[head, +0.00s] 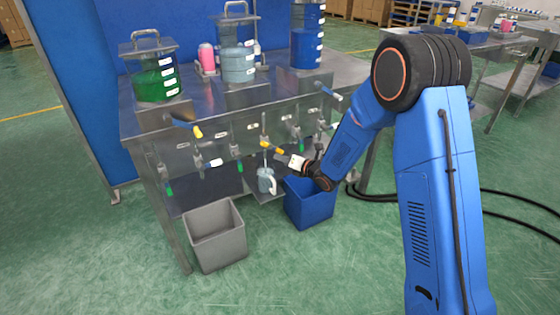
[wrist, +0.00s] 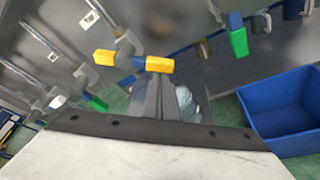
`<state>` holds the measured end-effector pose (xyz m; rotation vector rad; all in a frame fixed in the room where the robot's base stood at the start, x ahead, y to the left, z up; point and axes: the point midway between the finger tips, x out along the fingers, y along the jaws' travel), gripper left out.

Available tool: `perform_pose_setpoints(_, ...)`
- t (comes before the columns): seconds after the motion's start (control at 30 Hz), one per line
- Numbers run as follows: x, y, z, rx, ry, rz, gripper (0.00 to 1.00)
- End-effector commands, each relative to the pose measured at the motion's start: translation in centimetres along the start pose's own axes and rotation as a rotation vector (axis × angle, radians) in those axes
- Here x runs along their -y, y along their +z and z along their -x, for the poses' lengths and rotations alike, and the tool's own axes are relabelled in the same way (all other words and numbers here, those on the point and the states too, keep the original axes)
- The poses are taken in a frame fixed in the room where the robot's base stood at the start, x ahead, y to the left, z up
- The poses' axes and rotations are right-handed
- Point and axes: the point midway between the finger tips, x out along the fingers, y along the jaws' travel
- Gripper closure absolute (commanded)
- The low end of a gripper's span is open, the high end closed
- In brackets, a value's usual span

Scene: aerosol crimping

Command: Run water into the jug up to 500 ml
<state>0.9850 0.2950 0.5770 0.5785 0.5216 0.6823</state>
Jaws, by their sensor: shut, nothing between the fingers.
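The jug (head: 266,181) hangs or stands below the middle outlet at the front of the steel bench, its white handle to the right. Its fill level and marks are too small to read. In the wrist view the jug (wrist: 189,104) is partly hidden behind my fingers. The middle tap's yellow lever (head: 271,147) is close above my fingers; in the wrist view the yellow lever (wrist: 132,61) lies crosswise just beyond the fingertips. Contact with the lever cannot be told.
A tank of pale blue liquid (head: 238,62) stands on the bench between a green tank (head: 156,78) and a dark blue tank (head: 306,45). Other taps flank the middle one. A grey bin (head: 215,235) and a blue bin (head: 309,205) stand on the floor below.

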Motion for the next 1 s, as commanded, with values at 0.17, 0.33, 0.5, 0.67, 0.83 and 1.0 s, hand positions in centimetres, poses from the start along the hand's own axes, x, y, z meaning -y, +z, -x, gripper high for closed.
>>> perform_pose_setpoints(0.17,0.0,0.0,0.0,0.0,0.0,0.0,1.0)
perform_pose_setpoints(0.33,0.0,0.0,0.0,0.0,-0.003,0.009,1.0)
perform_pose_setpoints(0.5,0.1,0.2,0.1,0.0,-0.015,0.039,1.0)
perform_pose_setpoints(0.67,0.1,0.3,0.1,0.001,-0.022,0.062,1.0)
perform_pose_setpoints(0.83,0.1,0.6,0.2,0.0,-0.034,0.097,1.0)
perform_pose_setpoints(1.0,0.2,1.0,0.3,0.001,-0.04,0.115,1.0)
